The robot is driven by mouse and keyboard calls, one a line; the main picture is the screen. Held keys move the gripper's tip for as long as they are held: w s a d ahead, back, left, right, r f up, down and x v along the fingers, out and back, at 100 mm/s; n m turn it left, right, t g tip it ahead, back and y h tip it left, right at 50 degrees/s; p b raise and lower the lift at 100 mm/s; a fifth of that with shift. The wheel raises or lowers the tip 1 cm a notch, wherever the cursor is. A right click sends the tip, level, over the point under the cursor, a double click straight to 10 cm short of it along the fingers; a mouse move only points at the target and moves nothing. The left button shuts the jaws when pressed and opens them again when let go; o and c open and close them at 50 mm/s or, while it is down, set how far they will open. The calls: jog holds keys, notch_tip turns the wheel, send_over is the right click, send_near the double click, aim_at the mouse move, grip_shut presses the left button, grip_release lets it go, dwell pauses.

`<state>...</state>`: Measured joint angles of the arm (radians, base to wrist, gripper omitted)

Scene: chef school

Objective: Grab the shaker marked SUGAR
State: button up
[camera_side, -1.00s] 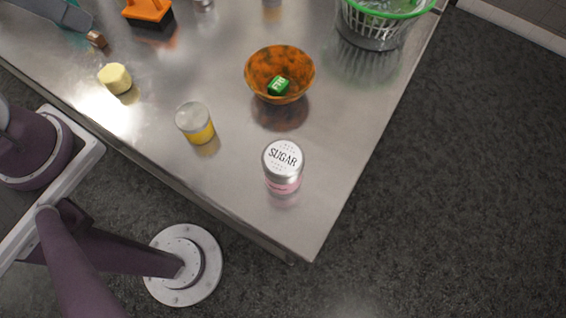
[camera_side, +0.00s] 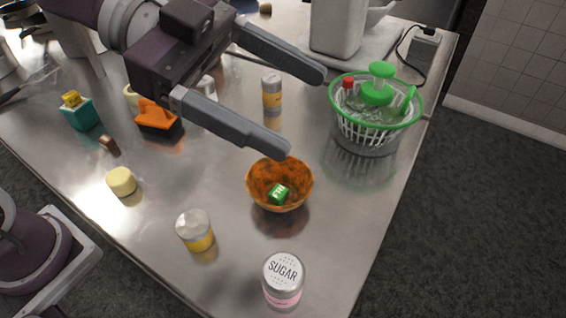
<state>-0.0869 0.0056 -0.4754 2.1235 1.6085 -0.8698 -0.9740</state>
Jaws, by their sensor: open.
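The shaker marked SUGAR (camera_side: 283,281) stands upright near the table's front corner, at the bottom of the side view. It has a silver lid with the word SUGAR and a pink lower part. My gripper (camera_side: 304,114) is in the upper middle of the view, above the table. Its two grey fingers are wide apart with nothing between them. It is well away from the sugar shaker, toward the back of the table.
An orange bowl (camera_side: 258,189) holding a green cube (camera_side: 279,193) stands between my gripper and the sugar shaker. A yellow-banded shaker (camera_side: 195,230) is to the left of the sugar shaker. A green-rimmed basket (camera_side: 343,124) stands at the right. A yellow piece (camera_side: 121,182) lies at the left.

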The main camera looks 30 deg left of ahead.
jog(key=s+f+m+g, duration=0.2)
jog(key=s+g, duration=0.2)
jog(key=s, duration=0.1)
send_near(300, 290)
jog(key=shift+w+d+f+g, duration=0.1)
jog(key=shift+d+f+g, duration=0.1)
jog(key=shift+d, duration=0.4)
jog(key=shift+w+d+f+g, duration=0.1)
jog(key=shift+d+f+g, duration=0.15)
jog(key=shift+d, duration=0.35)
jog(key=x, duration=0.7)
jog(key=shift+f, duration=0.3)
jog(key=c, duration=1.6)
jog(key=shift+r, duration=0.1)
jog(key=shift+c, duration=0.2)
